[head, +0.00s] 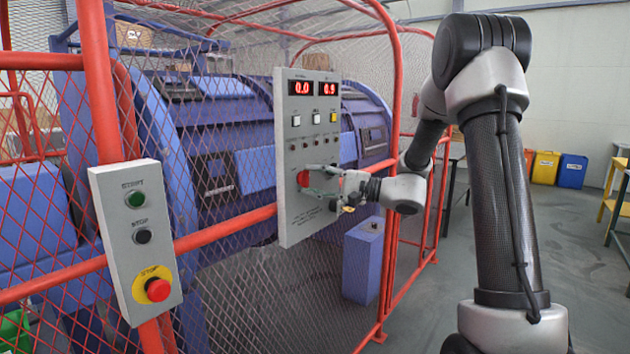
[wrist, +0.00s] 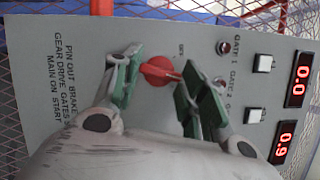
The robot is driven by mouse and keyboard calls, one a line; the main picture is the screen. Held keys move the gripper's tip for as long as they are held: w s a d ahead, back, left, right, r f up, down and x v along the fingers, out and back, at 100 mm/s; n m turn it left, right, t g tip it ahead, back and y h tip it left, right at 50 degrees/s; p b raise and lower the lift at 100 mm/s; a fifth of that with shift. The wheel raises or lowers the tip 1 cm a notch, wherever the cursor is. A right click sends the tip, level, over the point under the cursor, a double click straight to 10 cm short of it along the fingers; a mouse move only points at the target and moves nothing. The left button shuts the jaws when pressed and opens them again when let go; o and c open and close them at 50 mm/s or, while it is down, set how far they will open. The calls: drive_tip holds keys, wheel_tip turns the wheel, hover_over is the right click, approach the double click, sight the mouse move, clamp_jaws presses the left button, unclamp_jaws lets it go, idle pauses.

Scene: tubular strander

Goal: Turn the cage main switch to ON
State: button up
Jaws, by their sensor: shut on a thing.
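The cage main switch is a red rotary handle on the grey control panel (head: 297,222). It shows in the head view (head: 303,178) and between my fingers in the wrist view (wrist: 158,71). My gripper (head: 312,181) reaches the panel from the right, and its green-padded fingers (wrist: 162,80) are shut on the red handle from both sides. A small label that seems to read OFF (wrist: 181,50) is beside the handle in the wrist view. The fingers partly hide the switch's surround, so I cannot tell its exact setting.
Red displays (head: 313,87) and several buttons sit above the switch. A START/STOP box with a red emergency button (head: 157,289) is at left. Red rails and mesh (head: 230,232) enclose the blue machine (head: 215,130). A blue box (head: 362,262) stands below.

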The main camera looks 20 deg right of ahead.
drive_tip(key=m+t, duration=0.1)
drive_tip(key=m, duration=0.3)
drive_tip(key=m+t, duration=0.1)
drive_tip(key=m, duration=0.2)
drive_tip(key=shift+s+a+f+t+y, duration=0.1)
drive_tip(key=shift+f+t+y, duration=0.2)
drive_tip(key=shift+m, duration=0.3)
drive_tip(key=o, duration=1)
drive_tip(key=shift+o, duration=0.2)
drive_tip(key=v, duration=1.2)
drive_tip(key=shift+f, duration=0.1)
